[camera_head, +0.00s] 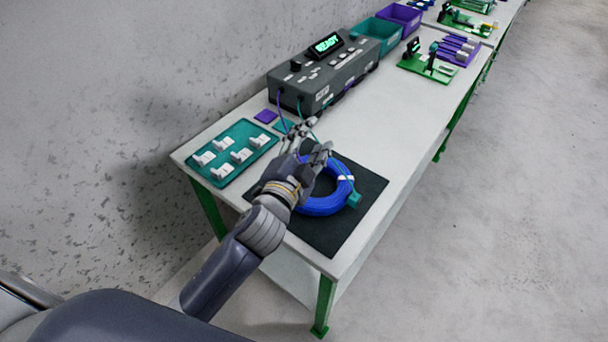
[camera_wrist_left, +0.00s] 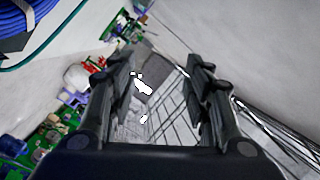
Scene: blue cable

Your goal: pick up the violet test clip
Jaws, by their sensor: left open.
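I cannot make out the violet test clip for certain. A thin violet lead (camera_head: 281,108) runs down from the grey tester (camera_head: 325,72) toward a violet pad (camera_head: 265,116) and a teal pad (camera_head: 284,126), and its lower end is hidden or too small to tell. My left gripper (camera_head: 318,137) is open above the table, beside these pads and over the far part of the blue cable coil. In the left wrist view its two fingers (camera_wrist_left: 166,85) stand apart, with no clip clearly seen between them. My right gripper is not in view.
The blue cable coil (camera_head: 322,206) with a teal connector (camera_head: 353,199) lies on a black mat (camera_head: 335,236). A teal tray (camera_head: 232,153) with several white parts is at the left. Teal (camera_head: 377,33) and violet (camera_head: 401,17) bins stand behind the tester. The table's right middle is clear.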

